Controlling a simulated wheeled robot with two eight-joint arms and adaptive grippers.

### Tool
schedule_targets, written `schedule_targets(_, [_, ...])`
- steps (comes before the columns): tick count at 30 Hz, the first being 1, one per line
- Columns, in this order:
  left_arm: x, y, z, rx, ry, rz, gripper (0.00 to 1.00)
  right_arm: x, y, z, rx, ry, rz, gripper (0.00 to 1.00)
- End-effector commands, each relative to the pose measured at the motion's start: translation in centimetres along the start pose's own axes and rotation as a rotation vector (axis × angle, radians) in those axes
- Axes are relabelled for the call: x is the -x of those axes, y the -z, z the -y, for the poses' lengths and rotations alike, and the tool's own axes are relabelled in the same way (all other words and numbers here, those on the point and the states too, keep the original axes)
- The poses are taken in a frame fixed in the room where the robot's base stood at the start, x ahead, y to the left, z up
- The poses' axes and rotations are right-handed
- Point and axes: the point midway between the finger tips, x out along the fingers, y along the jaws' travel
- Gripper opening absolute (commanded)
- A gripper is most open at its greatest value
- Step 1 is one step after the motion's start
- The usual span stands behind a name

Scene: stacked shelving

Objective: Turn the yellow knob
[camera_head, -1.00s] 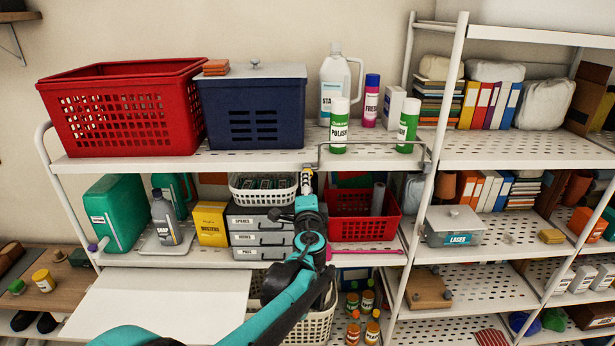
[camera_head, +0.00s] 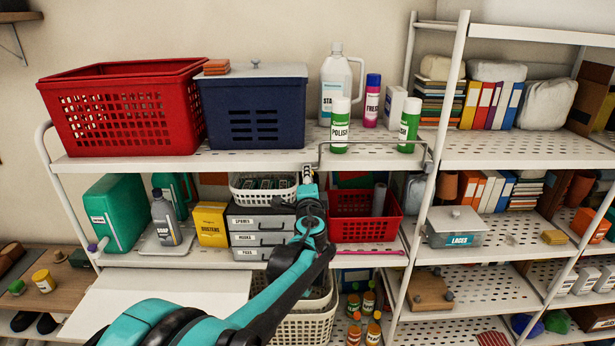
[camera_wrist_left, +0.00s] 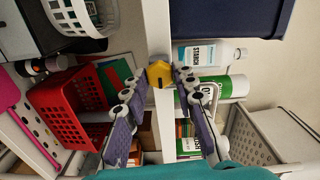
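The yellow knob (camera_wrist_left: 159,73) shows in the left wrist view on the white shelf edge, small and faceted. My left gripper (camera_wrist_left: 160,82) is open, with one finger on each side of the knob near the tips. I cannot tell whether either finger touches it. In the head view my left gripper (camera_head: 307,173) is at the front edge of the upper shelf, below the navy bin, and the knob is hidden or too small to make out there. My right gripper is not in view.
Above are the navy bin (camera_head: 253,108), red basket (camera_head: 125,118) and polish can (camera_head: 340,127). Below are a white basket (camera_head: 262,190), grey drawers (camera_head: 262,238) and a small red basket (camera_head: 362,229). A wire rail (camera_head: 372,143) runs along the upper shelf's front.

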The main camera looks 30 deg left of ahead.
Motion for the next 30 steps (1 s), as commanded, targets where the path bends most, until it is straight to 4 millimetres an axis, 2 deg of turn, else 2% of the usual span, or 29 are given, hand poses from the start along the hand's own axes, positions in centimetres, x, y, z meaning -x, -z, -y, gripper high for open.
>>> schedule_targets(9, [0.03,-0.06,-0.11,-0.274,0.0,0.001,0.11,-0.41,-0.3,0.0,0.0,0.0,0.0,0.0])
schedule_targets(18, [0.04,-0.07,-0.07,-0.299,0.0,0.001,0.11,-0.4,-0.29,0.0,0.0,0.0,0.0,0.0])
schedule_targets(25, [0.04,-0.08,-0.13,-0.532,-0.001,0.001,0.11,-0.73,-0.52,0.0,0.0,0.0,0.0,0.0])
schedule_targets(30, [0.04,-0.07,-0.06,-0.586,-0.001,0.001,0.11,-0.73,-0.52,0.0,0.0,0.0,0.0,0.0])
